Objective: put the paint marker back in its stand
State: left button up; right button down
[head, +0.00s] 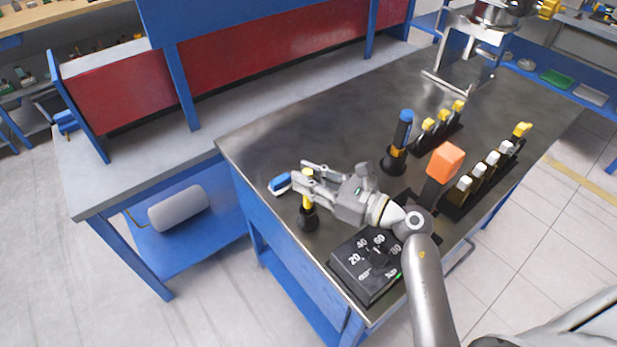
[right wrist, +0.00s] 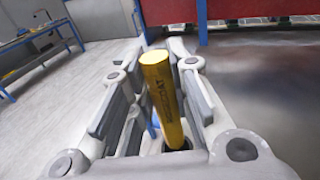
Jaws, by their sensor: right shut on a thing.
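The paint marker (head: 308,187) is a yellow cylinder, upright or nearly so, near the left front part of the dark bench top. Its stand (head: 308,220) is a small black round holder directly under it. The marker's lower end is at the stand's mouth; I cannot tell how deep it sits. My right gripper (head: 300,179) is shut on the marker from the side. In the right wrist view the marker (right wrist: 162,85) rises between the fingers, with lettering on its side, and the dark stand (right wrist: 178,146) shows at its foot. My left gripper is not in view.
A blue and white brush (head: 280,184) lies just left of the gripper. A black dial box (head: 368,268) stands right of the stand. The bench's far left is clear.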

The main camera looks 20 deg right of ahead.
jog(key=shift+f+b, duration=1.55)
jog(key=shift+f, duration=0.2)
jog(key=c, duration=1.3)
grip_release()
jog(key=shift+o, duration=0.2)
jog(key=shift+s, duration=0.1)
jog(key=v, duration=1.2)
